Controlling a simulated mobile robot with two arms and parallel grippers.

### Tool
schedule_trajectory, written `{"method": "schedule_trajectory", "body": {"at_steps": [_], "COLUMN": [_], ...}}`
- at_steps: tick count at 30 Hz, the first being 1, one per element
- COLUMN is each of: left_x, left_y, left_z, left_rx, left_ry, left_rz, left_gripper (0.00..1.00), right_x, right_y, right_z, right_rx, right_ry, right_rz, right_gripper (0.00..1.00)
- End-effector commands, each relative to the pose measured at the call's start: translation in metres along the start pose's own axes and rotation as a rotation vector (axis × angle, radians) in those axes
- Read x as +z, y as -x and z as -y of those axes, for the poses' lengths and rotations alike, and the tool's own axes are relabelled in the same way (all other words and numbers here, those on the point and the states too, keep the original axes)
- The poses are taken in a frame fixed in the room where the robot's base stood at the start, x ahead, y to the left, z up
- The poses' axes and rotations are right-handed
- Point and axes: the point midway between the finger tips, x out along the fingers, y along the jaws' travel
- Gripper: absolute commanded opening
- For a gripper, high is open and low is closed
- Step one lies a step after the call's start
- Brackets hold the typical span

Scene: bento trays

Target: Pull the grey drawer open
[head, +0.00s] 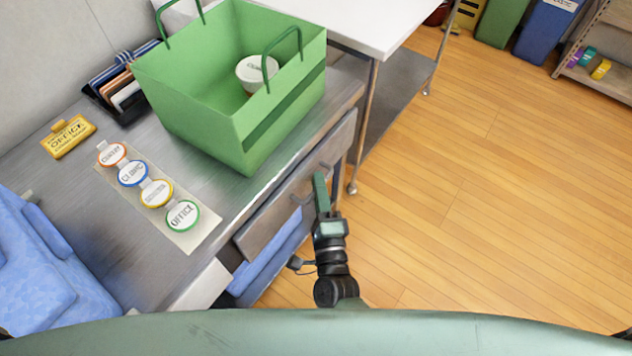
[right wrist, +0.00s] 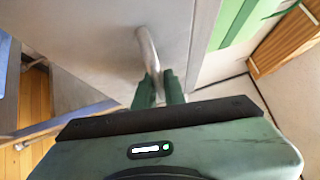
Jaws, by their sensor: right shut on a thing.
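The grey drawer (head: 268,220) is under the edge of the grey counter, its front facing right. Its front also fills the upper middle of the right wrist view (right wrist: 100,35). A curved metal bar handle (right wrist: 147,48) stands out from the front; in the head view, my gripper partly covers it. My right gripper (head: 320,180) is at the handle, and in the right wrist view its green fingers (right wrist: 159,88) are shut on the handle's end. No open gap shows behind the drawer front. My left gripper is not in view.
A green basket (head: 205,110) with a round white-lidded tub (head: 255,70) stands on the counter (head: 225,195) above the drawer. Round labelled tags (head: 157,193) lie in a row nearby. Blue folded cloth (head: 40,260) is at left. The wooden floor (head: 460,200) right of the drawer is clear.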

Motion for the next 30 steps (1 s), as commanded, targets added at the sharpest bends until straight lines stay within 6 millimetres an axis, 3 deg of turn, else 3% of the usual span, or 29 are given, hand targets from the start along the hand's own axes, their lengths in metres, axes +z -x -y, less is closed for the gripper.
{"method": "schedule_trajectory", "body": {"at_steps": [8,21,30], "left_x": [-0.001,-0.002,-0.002], "left_y": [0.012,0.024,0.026], "left_z": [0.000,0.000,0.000], "left_rx": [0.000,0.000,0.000], "left_ry": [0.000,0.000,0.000], "left_rz": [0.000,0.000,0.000], "left_gripper": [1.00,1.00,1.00], "right_x": [-0.036,-0.117,-0.155], "right_y": [0.037,0.119,0.156], "right_z": [0.009,0.030,0.039], "right_rx": [0.007,0.008,0.007], "right_ry": [0.005,0.004,0.002], "right_rz": [0.003,0.003,0.003], "right_gripper": [0.00,0.00,0.00]}}
